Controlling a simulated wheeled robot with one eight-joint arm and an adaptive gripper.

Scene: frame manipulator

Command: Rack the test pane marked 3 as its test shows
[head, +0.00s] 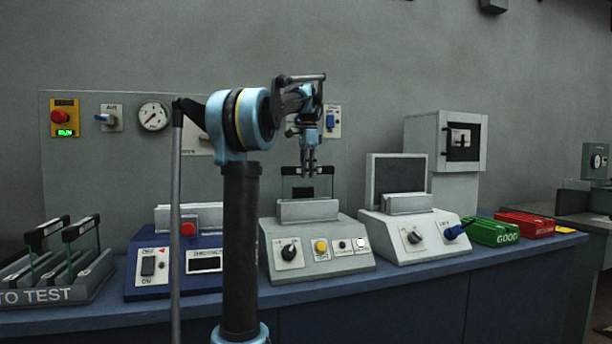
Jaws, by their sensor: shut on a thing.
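My gripper (309,168) points down and is shut on the top edge of a glass test pane (297,187). The pane has a dark top strip and stands upright behind the pale front block of the middle grey tester (317,262); its lower part is hidden there. No number can be read on it. Two more panes stand in the TO TEST rack (45,296) at the left. A green rack marked GOOD (494,232) is at the right.
A red rack (525,223) lies beyond the green one. A blue tester (150,283) with a red button is left of centre, partly behind my arm. A white tester (405,255) with a blue lever is right of centre. A pale cabinet (416,134) stands behind.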

